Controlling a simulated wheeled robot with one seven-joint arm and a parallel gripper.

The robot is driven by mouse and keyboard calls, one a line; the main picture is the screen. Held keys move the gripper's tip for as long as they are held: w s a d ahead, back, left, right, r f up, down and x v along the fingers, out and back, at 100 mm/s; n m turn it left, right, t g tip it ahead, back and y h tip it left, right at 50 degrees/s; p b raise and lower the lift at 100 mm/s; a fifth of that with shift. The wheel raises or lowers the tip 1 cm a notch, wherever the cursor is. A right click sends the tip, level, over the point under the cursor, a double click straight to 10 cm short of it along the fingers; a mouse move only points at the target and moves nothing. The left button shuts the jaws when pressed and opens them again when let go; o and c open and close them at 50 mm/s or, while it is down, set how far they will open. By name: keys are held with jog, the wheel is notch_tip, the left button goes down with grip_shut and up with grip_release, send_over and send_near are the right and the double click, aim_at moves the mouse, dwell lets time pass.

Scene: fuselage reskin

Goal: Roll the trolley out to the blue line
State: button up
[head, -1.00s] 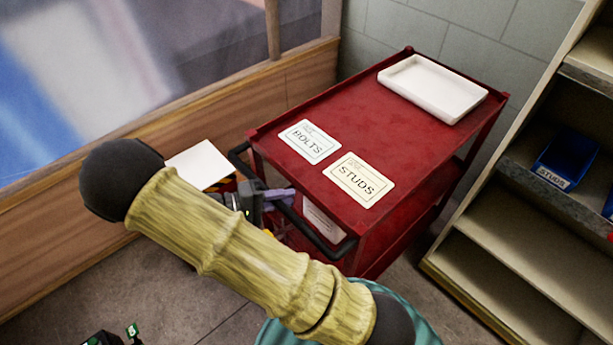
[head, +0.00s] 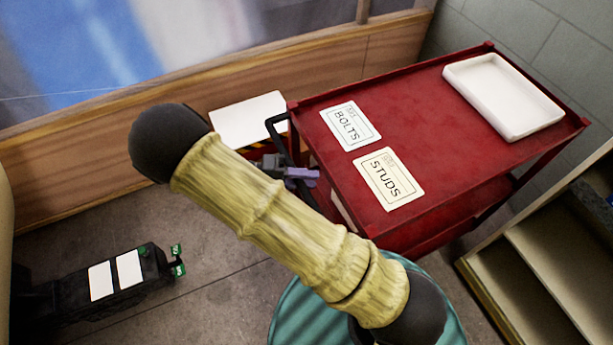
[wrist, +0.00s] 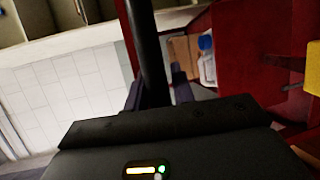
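The red trolley (head: 440,115) stands at the right in the head view, with BOLTS (head: 350,125) and STUDS (head: 389,178) cards and a white tray (head: 503,97) on its top. Its dark push handle (head: 277,125) is on the near left end, partly hidden by my arm. My gripper (head: 301,174) is at this handle. In the wrist view the dark handle bar (wrist: 150,50) runs between the two fingers of my gripper (wrist: 159,90), which sit close on both sides of it. No blue line on the floor shows in either view.
A shelf unit (head: 545,265) stands close at the trolley's right. A wood-panelled wall (head: 100,180) runs behind, with a white-topped item (head: 248,118) beside the handle. A black unit with white labels (head: 115,275) is at lower left. Grey floor (head: 215,255) lies open between.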

jog(key=shift+o, duration=1.2)
jog(key=a+r, duration=0.3)
jog(key=a, duration=1.4)
jog(key=shift+w+b, duration=0.4)
jog(key=shift+w, duration=0.05)
jog(key=shift+r, duration=0.1)
